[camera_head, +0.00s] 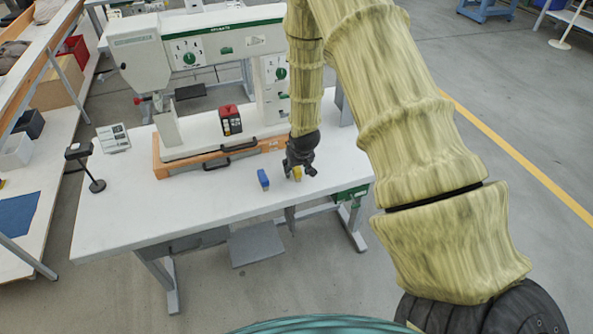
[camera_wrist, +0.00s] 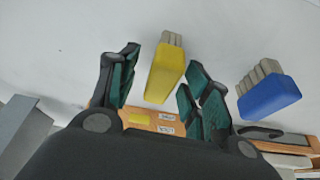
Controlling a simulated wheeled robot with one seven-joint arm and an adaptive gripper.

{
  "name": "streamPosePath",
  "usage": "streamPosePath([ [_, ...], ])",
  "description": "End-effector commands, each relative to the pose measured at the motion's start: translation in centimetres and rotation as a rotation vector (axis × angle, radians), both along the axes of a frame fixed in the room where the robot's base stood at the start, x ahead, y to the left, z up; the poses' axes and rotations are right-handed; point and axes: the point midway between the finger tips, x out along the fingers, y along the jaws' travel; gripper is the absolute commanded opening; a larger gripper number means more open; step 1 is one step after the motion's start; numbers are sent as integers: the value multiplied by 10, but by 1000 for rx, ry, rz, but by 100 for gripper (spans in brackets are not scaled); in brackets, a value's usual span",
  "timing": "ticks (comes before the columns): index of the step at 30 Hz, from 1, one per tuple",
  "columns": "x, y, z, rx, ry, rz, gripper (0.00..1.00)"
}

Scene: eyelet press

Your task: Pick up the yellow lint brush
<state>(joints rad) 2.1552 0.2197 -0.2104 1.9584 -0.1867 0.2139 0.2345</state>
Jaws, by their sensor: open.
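The yellow lint brush (camera_wrist: 166,72) lies on the white table, with its grey ribbed end pointing up in the wrist view. In the head view the brush (camera_head: 297,173) shows just below my gripper (camera_head: 300,170), partly hidden by it. In the wrist view my gripper (camera_wrist: 163,92) is open, with a dark green-padded finger on each side of the brush. Gaps show between the brush and the fingers, and I cannot tell exactly how far above the table the fingertips are.
A blue brush (camera_wrist: 268,94) lies beside the yellow one; the head view shows it too (camera_head: 263,179). The eyelet press (camera_head: 190,50) stands behind on a wooden base (camera_head: 205,160). A black-and-red device (camera_head: 230,120) sits on the base. The table's left front (camera_head: 150,215) is clear.

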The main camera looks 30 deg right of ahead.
Motion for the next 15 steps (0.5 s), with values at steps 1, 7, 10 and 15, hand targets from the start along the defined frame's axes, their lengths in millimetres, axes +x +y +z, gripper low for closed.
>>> streamPosePath([
  [1,0,0,0,0,0,0,48],
  [7,0,0,0,0,0,0,35],
  [10,0,0,0,0,0,0,17],
  [15,0,0,0,0,0,0,0],
])
